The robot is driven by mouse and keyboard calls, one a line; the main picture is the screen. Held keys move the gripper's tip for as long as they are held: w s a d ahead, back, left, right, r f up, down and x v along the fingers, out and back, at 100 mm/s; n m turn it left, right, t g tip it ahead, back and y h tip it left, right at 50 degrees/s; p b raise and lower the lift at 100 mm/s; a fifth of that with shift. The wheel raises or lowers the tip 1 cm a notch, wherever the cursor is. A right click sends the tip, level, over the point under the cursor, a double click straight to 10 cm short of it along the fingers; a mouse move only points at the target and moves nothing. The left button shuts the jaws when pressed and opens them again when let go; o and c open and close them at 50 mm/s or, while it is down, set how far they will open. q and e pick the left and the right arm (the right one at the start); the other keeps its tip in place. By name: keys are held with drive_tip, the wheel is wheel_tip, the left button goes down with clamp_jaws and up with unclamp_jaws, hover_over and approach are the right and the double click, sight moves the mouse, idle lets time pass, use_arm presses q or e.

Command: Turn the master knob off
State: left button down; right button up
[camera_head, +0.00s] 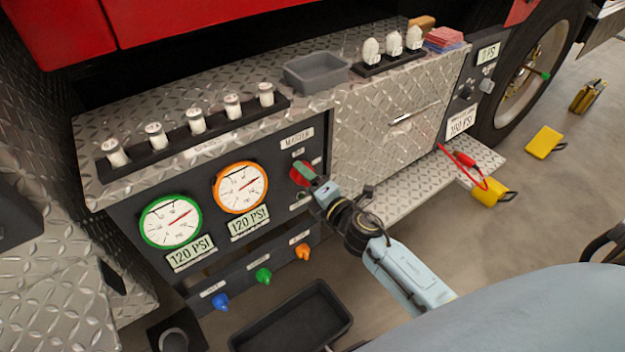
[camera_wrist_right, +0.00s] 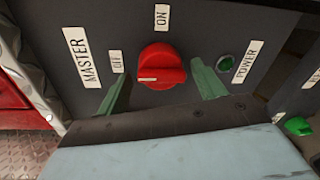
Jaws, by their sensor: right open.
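The red master knob (camera_wrist_right: 162,66) is on the dark panel in the right wrist view. In the head view my right gripper (camera_head: 310,177) is at the panel, partly covering the knob (camera_head: 299,174). My left gripper is out of view.
A green POWER light (camera_wrist_right: 224,63) sits right of the knob. Two gauges, green-rimmed (camera_head: 170,221) and orange-rimmed (camera_head: 240,187), are left of it. Blue, green and orange knobs are below. A grey bin (camera_head: 313,71) stands on the ledge above. A dark tray (camera_head: 291,319) is on the floor.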

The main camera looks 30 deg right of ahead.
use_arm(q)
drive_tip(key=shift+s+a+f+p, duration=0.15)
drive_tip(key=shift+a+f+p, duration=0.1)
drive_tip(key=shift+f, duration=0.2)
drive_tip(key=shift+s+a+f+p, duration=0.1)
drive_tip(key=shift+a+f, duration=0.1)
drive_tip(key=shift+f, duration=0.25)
use_arm(e)
drive_tip(key=s+d+r, duration=0.1)
drive_tip(key=s+d, duration=0.1)
drive_tip(key=s, duration=1.1)
